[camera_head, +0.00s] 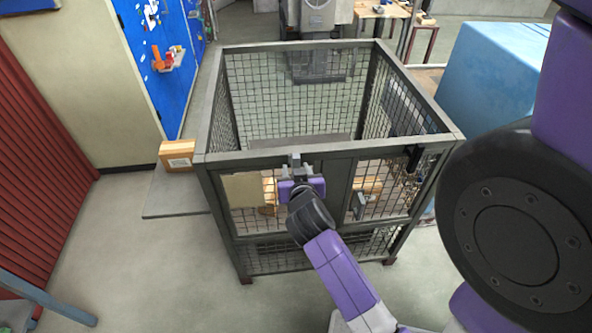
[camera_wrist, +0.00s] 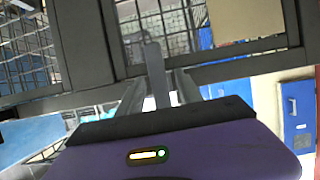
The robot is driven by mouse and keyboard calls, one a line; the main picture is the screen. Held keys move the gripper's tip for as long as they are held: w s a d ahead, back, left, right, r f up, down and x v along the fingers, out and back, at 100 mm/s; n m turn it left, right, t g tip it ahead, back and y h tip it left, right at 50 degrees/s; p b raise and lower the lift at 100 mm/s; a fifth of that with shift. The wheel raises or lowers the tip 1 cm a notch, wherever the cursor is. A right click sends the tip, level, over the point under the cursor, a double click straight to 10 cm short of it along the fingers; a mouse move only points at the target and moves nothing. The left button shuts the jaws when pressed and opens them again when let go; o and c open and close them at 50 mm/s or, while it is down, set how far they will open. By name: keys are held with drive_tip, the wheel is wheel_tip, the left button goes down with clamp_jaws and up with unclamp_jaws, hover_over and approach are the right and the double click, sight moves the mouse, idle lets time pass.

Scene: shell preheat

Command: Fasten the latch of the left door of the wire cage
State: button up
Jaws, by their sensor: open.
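The dark grey wire cage (camera_head: 330,150) stands in the middle of the head view. Its left door (camera_head: 243,190), with a tan plate on its mesh, looks level with the front frame. My gripper (camera_head: 297,168) is at this door's upper edge, near the post between the doors, and hides part of it. In the wrist view a grey latch bar (camera_wrist: 153,68) stands between the two fingers of my open gripper (camera_wrist: 158,88). I cannot tell whether a finger touches it, or whether the latch is engaged.
A second grey latch (camera_head: 360,206) shows on the right door. A cardboard box (camera_head: 177,155) sits on a low grey platform (camera_head: 180,196) left of the cage. A large blue block (camera_head: 490,75) stands at the right. The floor in front is clear.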

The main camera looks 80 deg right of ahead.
drive_tip(key=b+v, duration=0.1)
drive_tip(key=v, duration=0.6)
drive_tip(key=shift+a, duration=0.25)
idle(0.3)
drive_tip(key=w+a+r+n+t+y, duration=0.2)
drive_tip(key=a+n+t, duration=0.2)
drive_tip(key=a, duration=0.3)
drive_tip(key=w+a+r+n+t+y, duration=0.1)
drive_tip(key=w+a+r+n+t, duration=0.15)
drive_tip(key=a+t, duration=0.4)
drive_tip(key=s+a+n+y, duration=0.7)
drive_tip(key=s+a+y, duration=0.2)
drive_tip(key=s+a, duration=0.4)
drive_tip(key=a, duration=0.3)
drive_tip(key=shift+g, duration=0.35)
